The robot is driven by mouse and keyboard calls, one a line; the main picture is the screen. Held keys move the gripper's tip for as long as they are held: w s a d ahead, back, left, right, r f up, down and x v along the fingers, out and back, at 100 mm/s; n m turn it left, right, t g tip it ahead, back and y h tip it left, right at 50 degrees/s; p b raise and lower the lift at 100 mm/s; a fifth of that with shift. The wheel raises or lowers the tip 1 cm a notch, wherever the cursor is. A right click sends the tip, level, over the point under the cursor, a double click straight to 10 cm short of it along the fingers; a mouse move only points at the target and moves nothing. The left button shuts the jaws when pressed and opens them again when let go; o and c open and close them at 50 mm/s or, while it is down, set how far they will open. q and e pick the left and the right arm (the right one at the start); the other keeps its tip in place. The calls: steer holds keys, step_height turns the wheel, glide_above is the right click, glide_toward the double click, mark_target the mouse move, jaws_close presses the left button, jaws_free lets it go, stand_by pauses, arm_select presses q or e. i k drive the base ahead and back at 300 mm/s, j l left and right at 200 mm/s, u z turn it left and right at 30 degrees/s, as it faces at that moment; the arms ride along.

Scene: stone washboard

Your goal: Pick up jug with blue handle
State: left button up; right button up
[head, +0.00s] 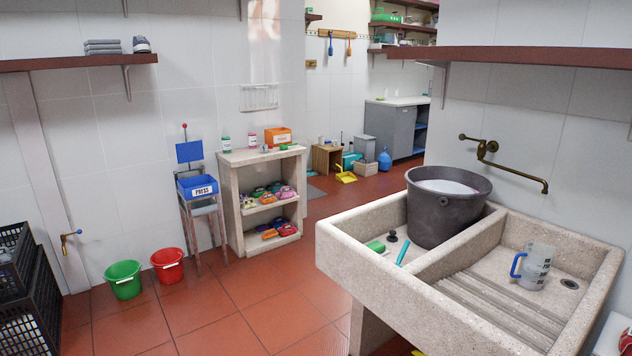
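A clear jug with a blue handle (535,267) stands upright in the right basin of the stone washboard (345,233). Its handle is on its left side, facing the ribbed slope. A dark drain hole lies just to its right. Neither of my grippers shows in the head view.
A green sponge (376,246) and a teal brush (403,252) lie in the left basin. A brass tap (518,175) juts from the wall above. Green (123,280) and red (168,266) buckets stand on the open tiled floor.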

mark_target(536, 259)
steer(key=z, duration=1.35)
steer(key=u, duration=2.45)
steer(key=z, duration=2.45)
steer(key=j, duration=0.6)
steer(key=i+j, duration=0.1)
steer(key=j, duration=0.55)
